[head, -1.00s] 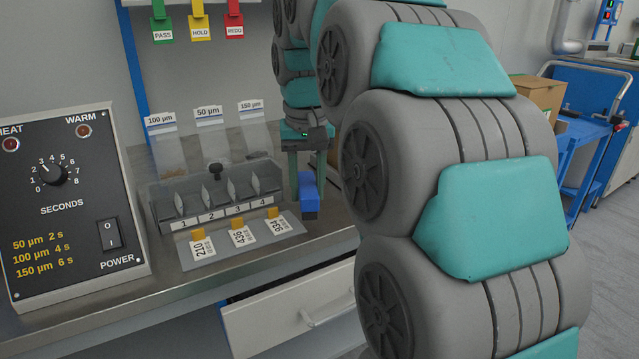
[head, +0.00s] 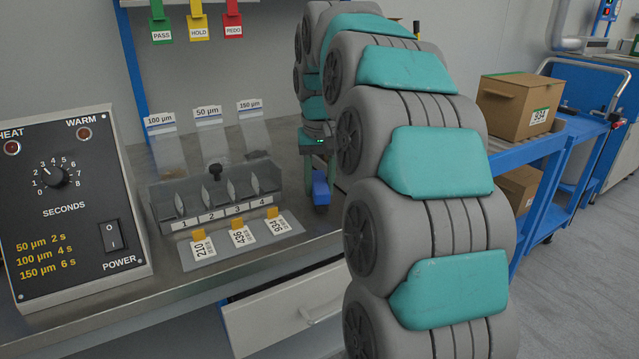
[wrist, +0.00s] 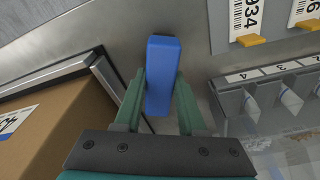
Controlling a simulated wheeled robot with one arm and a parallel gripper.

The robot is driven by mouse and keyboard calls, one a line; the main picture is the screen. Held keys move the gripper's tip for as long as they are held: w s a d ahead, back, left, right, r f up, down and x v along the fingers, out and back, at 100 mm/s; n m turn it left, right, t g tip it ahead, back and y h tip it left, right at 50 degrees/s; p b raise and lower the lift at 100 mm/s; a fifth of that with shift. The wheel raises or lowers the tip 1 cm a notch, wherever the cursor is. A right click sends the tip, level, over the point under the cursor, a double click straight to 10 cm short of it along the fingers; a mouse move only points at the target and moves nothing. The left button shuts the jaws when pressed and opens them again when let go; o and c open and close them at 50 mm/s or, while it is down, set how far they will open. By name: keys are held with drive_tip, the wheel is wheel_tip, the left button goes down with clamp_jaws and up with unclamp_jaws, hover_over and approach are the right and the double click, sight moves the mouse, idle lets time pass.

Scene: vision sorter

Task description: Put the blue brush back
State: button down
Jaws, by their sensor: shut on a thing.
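The blue brush (head: 320,187) is held in my gripper (head: 319,166) over the metal bench, to the right of the numbered clear holder (head: 215,195). In the wrist view the brush (wrist: 160,62) lies between the two green fingers of my gripper (wrist: 160,88), which are shut on it. Only its blue body shows; any bristles are hidden. I cannot tell how high it is above the bench.
Tags with yellow clips (head: 238,238) lie before the holder. A control box (head: 75,200) stands at left. An open drawer (head: 290,310) juts out below the bench. The wrist view shows a cardboard box (wrist: 45,130) within a metal edge. A blue cart (head: 560,160) stands at right.

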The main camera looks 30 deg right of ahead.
drive_tip(key=shift+f, duration=0.2)
drive_tip(key=shift+f, duration=0.15)
drive_tip(key=c, duration=0.5)
unclamp_jaws()
